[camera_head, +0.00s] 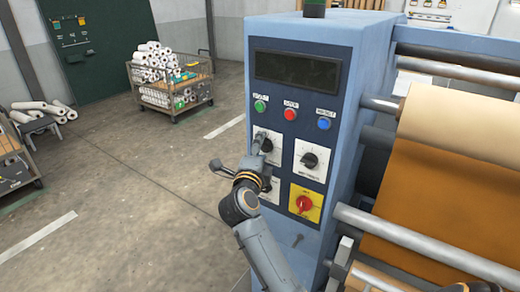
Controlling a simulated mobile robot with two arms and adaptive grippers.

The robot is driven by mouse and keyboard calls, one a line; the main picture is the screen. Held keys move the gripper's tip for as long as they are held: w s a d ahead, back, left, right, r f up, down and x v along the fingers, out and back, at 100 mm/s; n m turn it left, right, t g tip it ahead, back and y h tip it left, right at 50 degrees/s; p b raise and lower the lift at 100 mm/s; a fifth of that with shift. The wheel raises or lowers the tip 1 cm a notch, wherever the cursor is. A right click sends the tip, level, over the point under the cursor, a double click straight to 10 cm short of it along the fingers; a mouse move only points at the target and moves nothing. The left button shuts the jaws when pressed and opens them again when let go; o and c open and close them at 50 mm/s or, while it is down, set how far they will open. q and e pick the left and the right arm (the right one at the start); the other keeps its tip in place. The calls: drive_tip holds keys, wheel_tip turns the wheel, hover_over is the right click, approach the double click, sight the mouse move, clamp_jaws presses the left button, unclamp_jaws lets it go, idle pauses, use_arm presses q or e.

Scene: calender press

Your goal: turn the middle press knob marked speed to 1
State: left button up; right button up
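The blue press cabinet (345,130) carries a dark control panel. Its upper-left dial has a black knob (266,145) on a white plate, partly covered by my gripper. A second black knob (310,160) sits on a white plate to its right. A lower-left white plate (273,192) is mostly hidden behind my gripper. The dial labels are too small to read. My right gripper (237,152) is open and empty in front of the panel's left edge. One finger overlaps the upper-left dial; whether it touches the knob I cannot tell. My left gripper is not in view.
A red rotary switch (304,203) on a yellow plate sits at lower right of the panel. Green, red (290,114) and blue buttons line up under a dark display (297,70). Rollers with tan sheet (430,185) are at right. Open floor lies left.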

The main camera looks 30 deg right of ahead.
drive_tip(key=c, duration=1.2)
drive_tip(key=shift+o, duration=0.2)
drive_tip(key=shift+f+m+h+b, duration=0.1)
drive_tip(key=shift+m+h+b, duration=0.8)
drive_tip(key=shift+m+b, duration=1.65)
drive_tip(key=shift+f+m+h+b, duration=0.1)
drive_tip(key=shift+m+h+b, duration=0.8)
drive_tip(key=shift+m+b, duration=1.6)
drive_tip(key=shift+r, duration=0.1)
